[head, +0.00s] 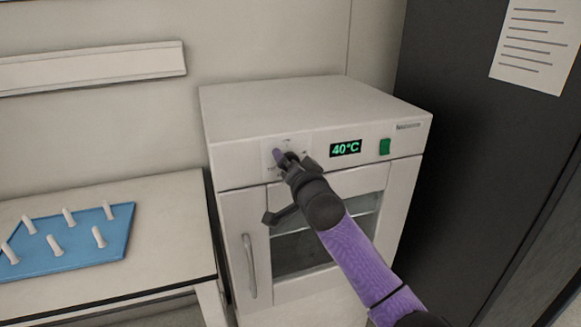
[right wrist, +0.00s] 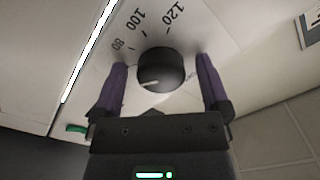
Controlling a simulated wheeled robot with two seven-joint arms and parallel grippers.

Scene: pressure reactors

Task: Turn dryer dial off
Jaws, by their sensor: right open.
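The dryer (head: 310,110) is a white cabinet with a glass window and a green "40°C" display (head: 345,148). Its dial shows in the right wrist view as a round black knob (right wrist: 163,70) with a white pointer line, on a plate with the marks 80, 100 and 120. In the head view my right gripper (head: 284,156) is at the dial plate and hides most of the dial. In the right wrist view my right gripper (right wrist: 160,85) is open, one purple finger on each side of the knob, with gaps between. My left gripper is not in view.
A green switch (head: 385,146) sits right of the display. A door handle (head: 249,266) is on the dryer's lower left front. A table (head: 165,215) with a blue peg tray (head: 85,262) stands at the left. A dark cabinet (head: 480,150) stands at the right.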

